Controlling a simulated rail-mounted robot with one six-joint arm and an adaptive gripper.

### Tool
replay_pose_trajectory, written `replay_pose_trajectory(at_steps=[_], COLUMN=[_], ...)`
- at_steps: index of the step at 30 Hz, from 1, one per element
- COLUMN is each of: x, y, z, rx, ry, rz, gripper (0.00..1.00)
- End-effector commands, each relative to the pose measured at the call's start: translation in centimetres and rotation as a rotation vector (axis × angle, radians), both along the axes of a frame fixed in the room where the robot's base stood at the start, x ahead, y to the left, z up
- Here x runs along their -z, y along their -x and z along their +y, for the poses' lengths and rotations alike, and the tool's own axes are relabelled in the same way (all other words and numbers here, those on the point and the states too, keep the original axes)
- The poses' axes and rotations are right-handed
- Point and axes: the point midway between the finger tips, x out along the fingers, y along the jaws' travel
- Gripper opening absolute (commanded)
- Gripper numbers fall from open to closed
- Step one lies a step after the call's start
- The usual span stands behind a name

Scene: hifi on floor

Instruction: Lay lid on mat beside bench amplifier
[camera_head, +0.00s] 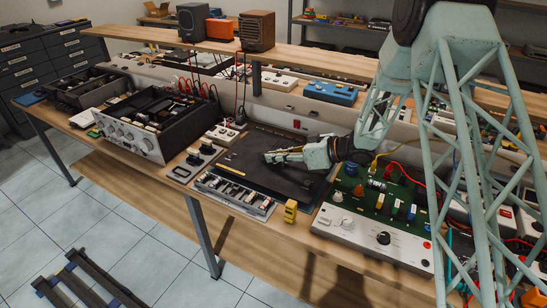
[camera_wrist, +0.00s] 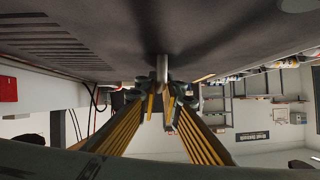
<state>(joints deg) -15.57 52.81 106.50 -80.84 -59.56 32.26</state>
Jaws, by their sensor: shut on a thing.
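The lid shows in the wrist view as a broad dark grey panel (camera_wrist: 225,45) with slots at one side. My gripper (camera_wrist: 163,90) is shut on a small metal grip standing out from it. In the head view my gripper (camera_head: 268,157) is over the dark mat area (camera_head: 250,140) on the bench. The dark lid (camera_head: 285,180) and mat blend there, so I cannot tell whether the lid touches the mat. The bench amplifier (camera_head: 125,138), a silver-fronted case with its top open, stands left of them.
A tray of small parts (camera_head: 235,193) and a yellow block (camera_head: 290,211) lie along the front edge. A green circuit board unit (camera_head: 380,215) stands close on the right. Black connector blocks (camera_head: 200,155) sit between amplifier and mat. A raised shelf (camera_head: 300,65) runs behind.

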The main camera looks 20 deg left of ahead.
Motion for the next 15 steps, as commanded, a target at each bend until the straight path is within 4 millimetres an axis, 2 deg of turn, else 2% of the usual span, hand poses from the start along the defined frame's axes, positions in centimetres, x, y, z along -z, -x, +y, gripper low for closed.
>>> replay_pose_trajectory(at_steps=[15], x=[0.37], y=[-0.05], z=[0.00], rx=[0.000], ry=[-0.001], rz=[0.000], gripper=[0.00])
